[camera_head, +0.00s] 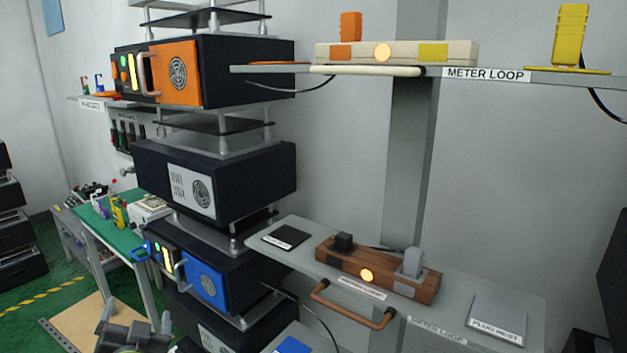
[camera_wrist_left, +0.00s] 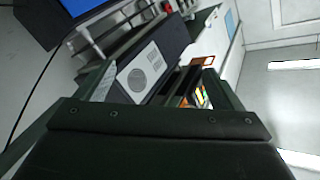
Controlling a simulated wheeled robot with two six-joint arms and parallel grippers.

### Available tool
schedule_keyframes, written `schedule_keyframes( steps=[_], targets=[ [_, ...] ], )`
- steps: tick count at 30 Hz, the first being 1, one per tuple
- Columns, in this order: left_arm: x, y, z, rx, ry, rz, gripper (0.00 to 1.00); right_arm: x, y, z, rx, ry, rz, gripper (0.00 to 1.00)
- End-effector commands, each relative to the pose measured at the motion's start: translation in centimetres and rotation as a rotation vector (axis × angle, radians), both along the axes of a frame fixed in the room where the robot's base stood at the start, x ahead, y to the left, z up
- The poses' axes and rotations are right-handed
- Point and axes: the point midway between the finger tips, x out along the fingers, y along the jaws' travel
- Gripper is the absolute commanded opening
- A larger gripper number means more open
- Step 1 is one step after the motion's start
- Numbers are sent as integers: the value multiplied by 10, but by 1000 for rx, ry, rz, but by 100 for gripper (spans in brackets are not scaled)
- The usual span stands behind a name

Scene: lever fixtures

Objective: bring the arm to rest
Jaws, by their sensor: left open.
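My left gripper (camera_head: 135,320) shows at the bottom left of the head view, low in front of the rack and clear of the fixtures. In the left wrist view my left gripper (camera_wrist_left: 158,82) has its two dark fingers spread apart with nothing between them. Beyond the fingers is a dark rack unit with a light fan panel (camera_wrist_left: 145,75). My right gripper is in neither view.
A rack of dark units with an orange panel (camera_head: 177,75) and a blue panel (camera_head: 206,285) stands right of the gripper. A grey lower shelf (camera_head: 455,295) holds a wooden power strip (camera_head: 345,266). An upper shelf (camera_head: 485,75) carries a cream strip (camera_head: 350,52). A green bench (camera_head: 118,237) stands left.

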Motion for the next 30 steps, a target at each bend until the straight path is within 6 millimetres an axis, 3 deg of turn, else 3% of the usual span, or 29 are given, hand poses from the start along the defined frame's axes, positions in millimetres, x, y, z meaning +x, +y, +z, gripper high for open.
schedule_keyframes(
  steps=[1,3,9,15,21,23,30],
  targets=[
    [-24,5,-32,-60,90,21,88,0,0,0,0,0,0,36],
    [-57,8,-70,-140,210,48,88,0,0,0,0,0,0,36],
    [-165,3,-155,-350,554,116,88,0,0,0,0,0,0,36],
    [-254,-13,-193,-487,807,154,88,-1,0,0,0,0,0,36],
    [-324,-30,-209,-584,1002,177,88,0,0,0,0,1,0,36],
    [-344,-35,-210,-610,1055,182,88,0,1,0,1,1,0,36],
    [-323,-28,-277,-611,1067,186,88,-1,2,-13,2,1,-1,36]
  ],
)
